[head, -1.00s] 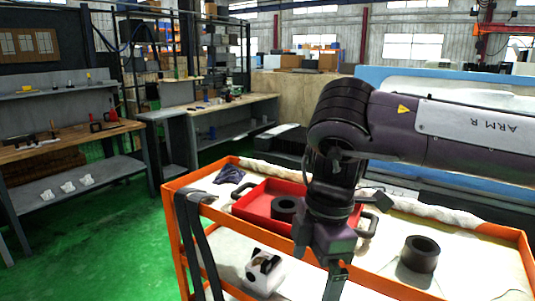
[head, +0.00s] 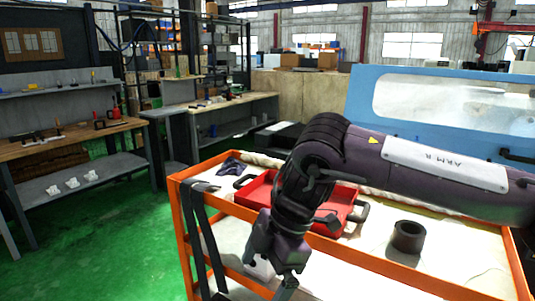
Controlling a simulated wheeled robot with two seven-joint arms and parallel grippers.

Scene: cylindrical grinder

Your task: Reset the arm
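My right arm (head: 418,172), marked ARM R, reaches in from the right across the orange cart (head: 395,272). Its gripper (head: 270,277) points down over the cart's near side, in front of the red tray (head: 346,198). Whether its fingers are open or shut cannot be told. I see nothing clearly held in it. My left arm and gripper are not in view. A black ring-shaped part (head: 408,237) stands on the cart top, right of the tray and apart from the gripper. The arm hides part of the tray.
A dark cloth (head: 231,167) lies at the cart's back left corner. Black straps (head: 203,235) hang over its left end. A blue machine with a window (head: 455,101) stands behind the cart. Workbenches (head: 75,138) line the left. The green floor (head: 105,240) between is clear.

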